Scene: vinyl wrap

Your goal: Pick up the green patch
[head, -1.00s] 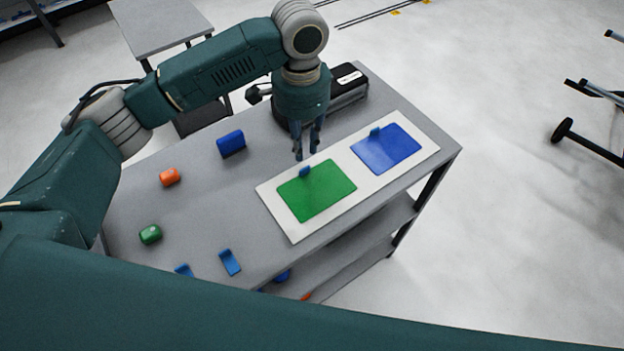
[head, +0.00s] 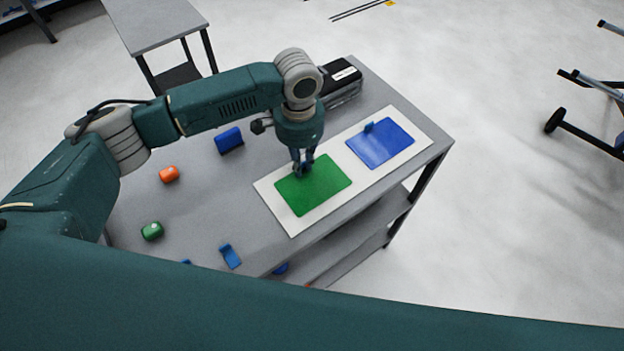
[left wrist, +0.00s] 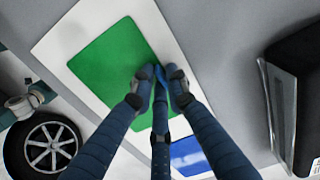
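The green patch (head: 316,188) lies flat on the near-left half of a white sheet (head: 296,225). It also shows in the left wrist view (left wrist: 105,58). A small blue tab stands at its far edge and is mostly hidden by my left gripper (head: 303,168). In the left wrist view the fingers of my left gripper (left wrist: 161,75) reach down at the patch edge, around or beside the tab. The fingertips look slightly apart, without a clear grip. The patch lies flat on the sheet. My right gripper is out of view.
A blue patch (head: 382,145) with a blue tab lies on the sheet's far half. A black box (head: 341,80) stands at the table's back. A blue block (head: 229,140), an orange piece (head: 169,174), a green piece (head: 152,231) and a blue piece (head: 230,256) lie left.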

